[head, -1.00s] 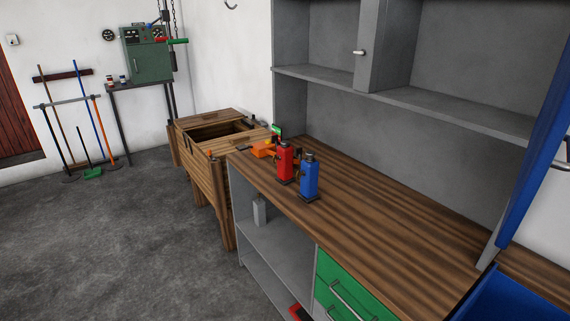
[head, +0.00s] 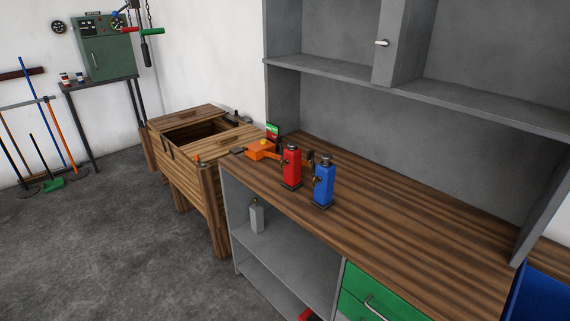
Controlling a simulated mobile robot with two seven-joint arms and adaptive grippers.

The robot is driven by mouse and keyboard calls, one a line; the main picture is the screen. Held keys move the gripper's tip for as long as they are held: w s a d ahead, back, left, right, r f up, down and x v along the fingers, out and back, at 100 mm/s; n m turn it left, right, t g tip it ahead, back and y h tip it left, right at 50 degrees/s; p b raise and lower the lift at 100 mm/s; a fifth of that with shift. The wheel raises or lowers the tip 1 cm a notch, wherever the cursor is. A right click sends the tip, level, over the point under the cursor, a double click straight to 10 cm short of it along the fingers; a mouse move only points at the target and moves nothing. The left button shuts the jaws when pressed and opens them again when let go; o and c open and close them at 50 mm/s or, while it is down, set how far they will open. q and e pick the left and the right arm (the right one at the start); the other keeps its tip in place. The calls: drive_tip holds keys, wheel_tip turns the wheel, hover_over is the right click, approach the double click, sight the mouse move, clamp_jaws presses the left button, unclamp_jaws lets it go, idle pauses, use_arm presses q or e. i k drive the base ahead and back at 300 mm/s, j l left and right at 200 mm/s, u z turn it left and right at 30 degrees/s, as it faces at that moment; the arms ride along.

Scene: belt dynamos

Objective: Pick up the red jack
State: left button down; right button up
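The red jack (head: 291,168) stands upright on the wooden top of the workbench (head: 400,210), near its left end. A blue jack (head: 324,185) of similar shape stands upright just to its right and nearer to me, with a small gap between them. Neither of my grippers shows in the head view.
An orange tool (head: 263,151) lies behind and left of the red jack. A wooden chest (head: 205,190) with an opening in its top adjoins the bench's left end. Grey shelving (head: 450,110) rises behind the bench. Open floor (head: 110,260) lies at the left.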

sight(291, 172)
drive_tip(key=i+j, duration=0.15)
drive_tip(key=j, duration=0.2)
drive_tip(key=i+j+z, duration=0.15)
drive_tip(key=j, duration=0.15)
drive_tip(key=i+j, duration=0.15)
drive_tip(key=j, duration=0.2)
drive_tip(key=i+j+z, duration=0.15)
drive_tip(key=j, duration=0.25)
drive_tip(key=i+j, duration=0.1)
drive_tip(key=j, duration=0.25)
drive_tip(key=i+j+z, duration=0.1)
drive_tip(key=j, duration=0.25)
